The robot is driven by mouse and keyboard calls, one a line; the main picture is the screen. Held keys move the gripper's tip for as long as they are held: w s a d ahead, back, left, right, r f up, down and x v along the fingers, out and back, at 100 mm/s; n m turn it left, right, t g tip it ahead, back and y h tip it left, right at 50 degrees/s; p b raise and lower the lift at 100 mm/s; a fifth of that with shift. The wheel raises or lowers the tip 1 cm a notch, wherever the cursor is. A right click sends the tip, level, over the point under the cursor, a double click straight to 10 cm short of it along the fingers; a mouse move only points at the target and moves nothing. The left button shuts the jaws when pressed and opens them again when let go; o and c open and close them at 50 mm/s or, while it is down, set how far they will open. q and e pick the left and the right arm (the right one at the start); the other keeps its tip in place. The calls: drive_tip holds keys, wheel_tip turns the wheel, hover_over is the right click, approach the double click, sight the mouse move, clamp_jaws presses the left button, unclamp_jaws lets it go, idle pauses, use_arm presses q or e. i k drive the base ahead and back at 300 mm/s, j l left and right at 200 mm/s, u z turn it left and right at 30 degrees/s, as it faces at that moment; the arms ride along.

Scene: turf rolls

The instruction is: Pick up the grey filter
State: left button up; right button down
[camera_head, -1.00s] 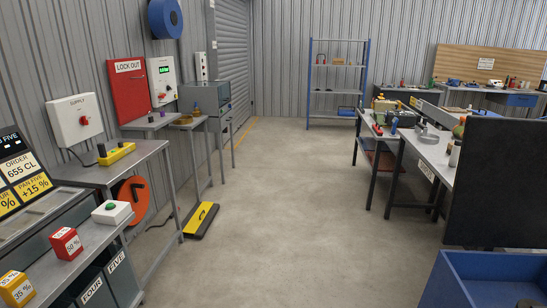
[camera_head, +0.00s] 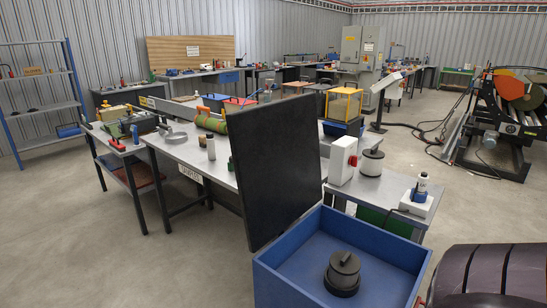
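No object is clearly marked as the grey filter. A squat grey canister (camera_head: 371,164) with a dark knob on top stands on the grey table at the right of the middle, and it could be the filter. A dark, round, lidded object (camera_head: 343,271) lies in the blue open bin (camera_head: 275,286) at the lower middle; it looks nearer black than grey. Neither of my grippers is in view.
A black upright panel (camera_head: 283,165) stands behind the bin and hides part of the long workbench (camera_head: 190,148). A white switch box (camera_head: 343,160) is beside the canister. A large dark ribbed object (camera_head: 495,275) fills the lower right. Floor is clear at lower left.

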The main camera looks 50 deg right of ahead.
sight(344, 266)
drive_tip(key=i+j+z, duration=0.2)
drive_tip(key=i, duration=1.1)
drive_tip(key=i+z, duration=0.25)
drive_tip(key=z, duration=0.15)
drive_tip(key=i+z, duration=0.35)
drive_tip(key=i+j+z, duration=0.1)
drive_tip(key=z, duration=0.3)
drive_tip(key=i+j+z, duration=0.1)
drive_tip(key=z, duration=0.3)
drive_tip(key=i+j+z, duration=0.15)
drive_tip(key=z, duration=0.25)
drive_tip(key=j+z, duration=0.2)
drive_tip(key=z, duration=0.25)
drive_tip(key=i+j+z, duration=0.2)
drive_tip(key=z, duration=0.3)
drive_tip(key=i+j+z, duration=0.15)
drive_tip(key=j+z, duration=0.15)
drive_tip(key=z, duration=0.2)
